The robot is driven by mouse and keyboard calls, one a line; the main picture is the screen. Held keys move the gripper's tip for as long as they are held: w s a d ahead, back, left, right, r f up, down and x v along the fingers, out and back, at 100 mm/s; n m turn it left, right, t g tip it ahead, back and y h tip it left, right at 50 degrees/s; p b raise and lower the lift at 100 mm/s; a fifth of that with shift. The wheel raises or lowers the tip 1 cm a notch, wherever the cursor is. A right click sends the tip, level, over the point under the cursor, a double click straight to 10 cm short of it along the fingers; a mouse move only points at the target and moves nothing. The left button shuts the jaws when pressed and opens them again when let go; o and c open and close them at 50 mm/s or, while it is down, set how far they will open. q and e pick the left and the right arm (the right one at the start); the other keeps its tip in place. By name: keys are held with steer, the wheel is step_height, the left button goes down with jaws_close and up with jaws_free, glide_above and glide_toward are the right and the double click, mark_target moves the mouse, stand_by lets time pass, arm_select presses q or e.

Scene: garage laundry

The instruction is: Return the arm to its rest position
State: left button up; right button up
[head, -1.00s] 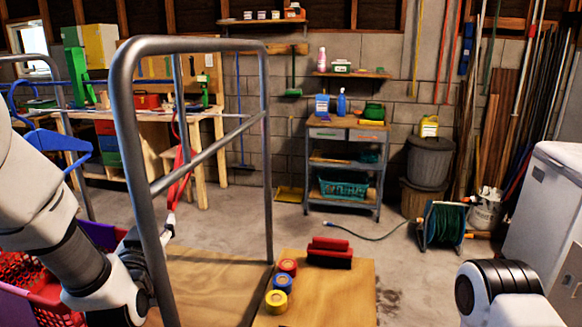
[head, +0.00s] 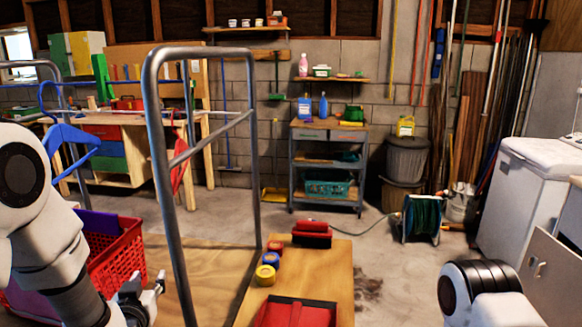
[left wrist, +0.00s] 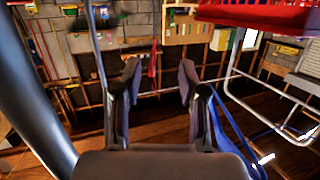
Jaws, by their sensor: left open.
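My left arm comes in from the left in the head view. Its gripper (head: 155,288) is low, between the red basket and the metal rail frame. In the left wrist view the two dark fingers of my left gripper (left wrist: 159,78) stand apart with nothing between them. My right arm (head: 485,292) shows only as a white and black link at the lower right; its gripper is outside the view.
A grey metal rail frame (head: 160,150) rises close to my left gripper. A red basket (head: 122,255) stands beside it, and a blue hanger (head: 72,137) hangs at left. Tape rolls (head: 265,274) and a red dustpan (head: 295,314) lie on the wooden board.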

arm_select(q)
steer(key=s+d+f+g, duration=0.15)
steer(key=s+f, duration=0.25)
steer(key=f, duration=0.4)
steer(key=s+f+m+g+h, duration=0.1)
steer(key=s+f+g, duration=0.25)
steer(key=f, duration=0.35)
steer(key=s+f+g, duration=0.2)
steer(key=s+f, duration=0.3)
steer(key=f, duration=0.3)
steer(key=s+d+f+g+h, duration=0.1)
steer(key=s+f+g, duration=0.3)
steer(key=s, duration=0.7)
steer(key=s+d+f+g+h, duration=0.1)
steer(key=s+f+g, duration=0.3)
steer(key=s, duration=0.7)
step_height(320, 180, down, 3)
steer(key=shift+s+d+r+g, duration=0.2)
steer(key=shift+s+d+g, duration=0.1)
steer(key=shift+d, duration=0.2)
arm_select(e)
steer(key=shift+s+r, duration=0.1)
steer(key=shift+s, duration=0.1)
